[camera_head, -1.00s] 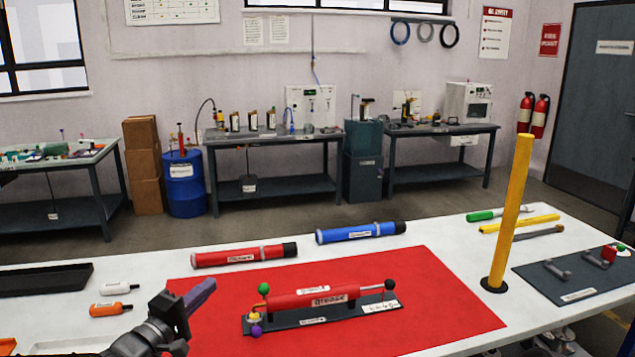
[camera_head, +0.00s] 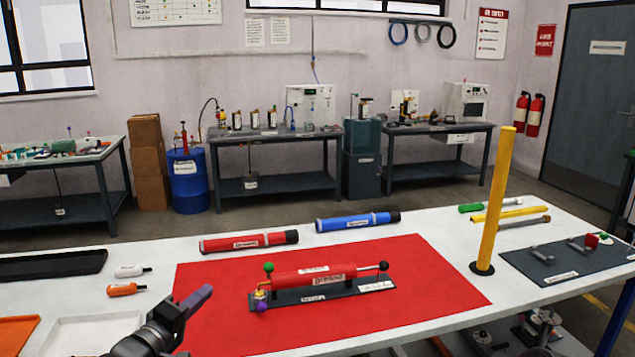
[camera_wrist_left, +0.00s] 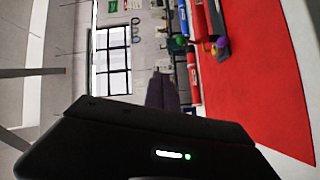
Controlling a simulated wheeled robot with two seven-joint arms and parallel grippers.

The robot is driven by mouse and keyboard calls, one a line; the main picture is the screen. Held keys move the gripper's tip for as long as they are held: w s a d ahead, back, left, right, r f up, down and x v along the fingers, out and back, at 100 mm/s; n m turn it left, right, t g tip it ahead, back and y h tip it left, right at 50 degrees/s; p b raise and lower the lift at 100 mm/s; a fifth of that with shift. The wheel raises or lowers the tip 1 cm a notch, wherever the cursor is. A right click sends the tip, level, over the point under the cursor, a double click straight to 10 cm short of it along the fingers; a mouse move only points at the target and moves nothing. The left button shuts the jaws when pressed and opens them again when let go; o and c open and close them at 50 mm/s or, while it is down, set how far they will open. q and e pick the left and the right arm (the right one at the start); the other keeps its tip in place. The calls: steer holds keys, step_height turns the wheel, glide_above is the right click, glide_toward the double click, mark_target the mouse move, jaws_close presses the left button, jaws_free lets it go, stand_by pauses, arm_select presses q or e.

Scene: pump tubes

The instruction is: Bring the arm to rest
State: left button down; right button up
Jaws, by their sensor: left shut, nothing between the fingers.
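My left gripper (camera_head: 194,301) is at the lower left of the head view, above the left edge of the red mat (camera_head: 420,300). Its fingers are together with nothing between them, and they also show in the left wrist view (camera_wrist_left: 162,92). It is apart from the red pump (camera_head: 315,279), which lies on a dark base on the mat with a green ball and a purple ball at its left end. My right gripper is not in view.
A red tube (camera_head: 248,242) and a blue tube (camera_head: 358,222) lie behind the mat. A yellow post (camera_head: 495,200) stands upright at the right. White (camera_head: 132,271) and orange (camera_head: 125,290) bottles lie at the left, near a black tray (camera_head: 50,265). A dark mat (camera_head: 520,262) holds grey parts.

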arm_select(q)
steer(key=s+d+f+m+g+y, duration=0.1)
steer(key=s+d+f+m+g, duration=0.3)
steer(key=f, duration=0.9)
steer(key=s+f+g+y, duration=0.2)
steer(key=s+f, duration=0.3)
steer(key=f, duration=0.8)
steer(key=s+d+f+m+g, duration=0.1)
steer(key=s+d+f+g, duration=0.2)
steer(key=s+f, duration=0.3)
steer(key=s+d+f+m+g+b, duration=0.1)
steer(key=s+d+f+g, duration=0.2)
steer(key=s, duration=1)
steer(key=s+d+f+m+g+b, duration=0.1)
steer(key=s+d+f+m+g, duration=0.1)
steer(key=s+d+f+g, duration=0.2)
steer(key=s+d+f, duration=0.3)
steer(key=s+f, duration=0.2)
steer(key=s, duration=0.1)
steer(key=shift+d+h, duration=0.3)
steer(key=shift+h, duration=0.1)
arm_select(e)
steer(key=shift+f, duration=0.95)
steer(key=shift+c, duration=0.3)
